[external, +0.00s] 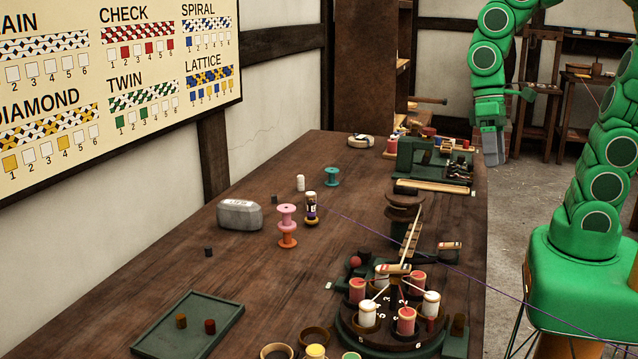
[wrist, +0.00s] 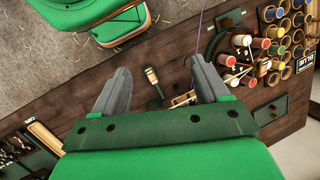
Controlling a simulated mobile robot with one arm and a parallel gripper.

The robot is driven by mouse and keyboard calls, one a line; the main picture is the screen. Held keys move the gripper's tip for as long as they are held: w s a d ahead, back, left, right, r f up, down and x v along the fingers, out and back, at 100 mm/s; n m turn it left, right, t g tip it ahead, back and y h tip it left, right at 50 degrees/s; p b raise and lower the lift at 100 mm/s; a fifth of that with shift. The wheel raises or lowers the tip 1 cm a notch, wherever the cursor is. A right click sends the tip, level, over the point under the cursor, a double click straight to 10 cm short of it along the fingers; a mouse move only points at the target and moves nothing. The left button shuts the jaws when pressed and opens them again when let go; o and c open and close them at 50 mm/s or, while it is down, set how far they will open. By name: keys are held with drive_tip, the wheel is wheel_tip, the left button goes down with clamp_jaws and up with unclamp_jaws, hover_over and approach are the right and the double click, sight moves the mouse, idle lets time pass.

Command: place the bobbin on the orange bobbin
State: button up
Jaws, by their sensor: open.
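An orange bobbin (external: 287,241) stands on the wooden table, left of its middle. A pink bobbin (external: 287,213) stands upright directly above it and appears to rest on it. A teal bobbin (external: 332,177) stands apart, farther back. My gripper (external: 492,150) hangs beyond the right table edge in the external view, far from these bobbins. In the wrist view, my gripper (wrist: 160,88) has its two grey fingers wide apart with nothing held between them. I cannot make out the orange or pink bobbin in the wrist view.
A grey block (external: 240,214) and a dark-and-white spool (external: 311,208) flank the stack. A round stand with red and white spools (external: 407,320) fills the front right. A green tray (external: 180,342) lies front left. Green machinery (external: 432,160) stands at the back. The left-middle tabletop is mostly clear.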

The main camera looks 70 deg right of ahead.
drive_tip(key=s+d+n+h, duration=0.2)
drive_tip(key=s+d+h, duration=0.1)
drive_tip(key=s+d, duration=0.3)
drive_tip(key=shift+s+d+r+n, duration=0.25)
drive_tip(key=shift+s+r+n, duration=0.05)
drive_tip(key=shift+s, duration=0.5)
